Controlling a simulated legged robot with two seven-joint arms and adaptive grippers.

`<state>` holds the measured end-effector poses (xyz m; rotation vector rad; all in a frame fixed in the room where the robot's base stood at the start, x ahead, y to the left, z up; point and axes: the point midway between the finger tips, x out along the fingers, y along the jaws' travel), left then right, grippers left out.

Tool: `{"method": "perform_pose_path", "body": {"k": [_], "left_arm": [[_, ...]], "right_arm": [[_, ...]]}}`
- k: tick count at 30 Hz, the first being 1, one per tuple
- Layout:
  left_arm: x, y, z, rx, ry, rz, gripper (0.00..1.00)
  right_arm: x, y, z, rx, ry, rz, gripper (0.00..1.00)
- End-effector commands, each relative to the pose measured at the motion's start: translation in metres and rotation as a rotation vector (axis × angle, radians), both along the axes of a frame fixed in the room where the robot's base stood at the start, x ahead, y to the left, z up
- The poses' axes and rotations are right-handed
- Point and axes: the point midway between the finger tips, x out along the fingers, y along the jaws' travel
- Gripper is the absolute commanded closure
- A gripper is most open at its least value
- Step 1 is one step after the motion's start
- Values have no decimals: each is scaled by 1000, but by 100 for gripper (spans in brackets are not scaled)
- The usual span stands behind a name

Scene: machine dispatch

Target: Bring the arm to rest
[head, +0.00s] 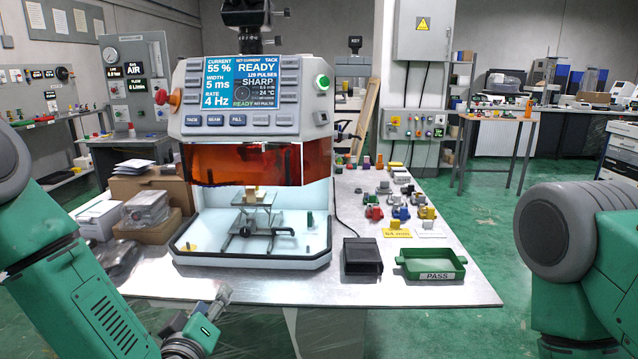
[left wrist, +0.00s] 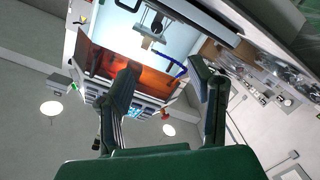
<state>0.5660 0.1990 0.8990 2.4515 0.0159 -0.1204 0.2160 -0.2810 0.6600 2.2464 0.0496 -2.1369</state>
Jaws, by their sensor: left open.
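My left arm (head: 88,300) comes in from the lower left of the head view, bent, its far end low in front of the table edge. In the left wrist view my left gripper (left wrist: 163,72) is open, its two dark fingers well apart with nothing held between them. Beyond the fingers the machine's orange window and lit chamber show tilted. My right arm (head: 580,255) is at the right edge of the head view; its gripper is out of view.
The laser machine (head: 250,95) stands on the metal table (head: 440,293), its orange shield (head: 290,165) above an open lit chamber. A green PASS tray (head: 432,268), a black box (head: 362,256) and several small coloured parts lie at right. Cardboard boxes (head: 148,190) stand at left.

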Motion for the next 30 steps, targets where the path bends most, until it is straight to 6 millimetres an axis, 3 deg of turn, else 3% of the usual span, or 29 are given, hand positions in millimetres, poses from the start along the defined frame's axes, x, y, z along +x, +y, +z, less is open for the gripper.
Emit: {"method": "perform_pose_path", "body": {"k": [10, 17, 20, 24, 27, 30], "left_arm": [[-34, -5, -60, 102, 203, -92, 52], [-84, -2, -120, 210, 428, -193, 52], [-118, 3, -152, 272, 563, -250, 52], [-192, 22, -200, 386, 823, -359, 52], [-252, 43, -224, 466, 1023, -439, 52], [-301, 61, -235, 522, 1183, -500, 52]], "right_arm": [[1, 0, 0, 0, -1, 0, 100], [0, 0, 0, 0, 0, 0, 100], [0, 0, 0, 0, 0, 0, 100], [0, 0, 0, 0, 0, 0, 100], [0, 0, 0, 0, 0, 0, 100], [0, 0, 0, 0, 0, 0, 100]]}}
